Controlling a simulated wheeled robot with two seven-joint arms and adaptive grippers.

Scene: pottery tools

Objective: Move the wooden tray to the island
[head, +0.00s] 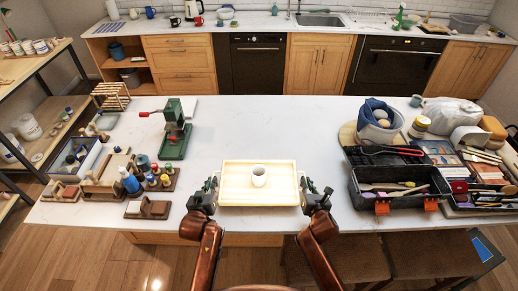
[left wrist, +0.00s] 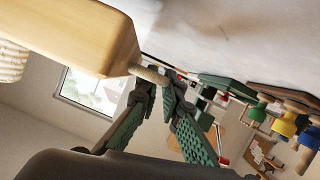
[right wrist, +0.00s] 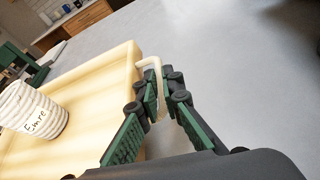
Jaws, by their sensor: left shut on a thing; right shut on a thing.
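The pale wooden tray (head: 235,200) is over the front middle of the white island top, with a handle at each short side. A white ribbed cup (head: 259,175) stands upright in it; in the right wrist view the cup (right wrist: 32,108) bears dark lettering. My left gripper (head: 211,186) is shut on the tray's left handle, seen in the left wrist view (left wrist: 150,75). My right gripper (head: 307,186) is shut on the tray's right handle, seen in the right wrist view (right wrist: 154,75). I cannot tell whether the tray touches the island top.
The island (head: 320,140) has free room behind the tray. A green and red press (head: 174,135) and wooden racks with bottles (head: 131,184) stand left. An open black toolbox (head: 400,187) stands right. Stools (head: 430,257) are under the front edge.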

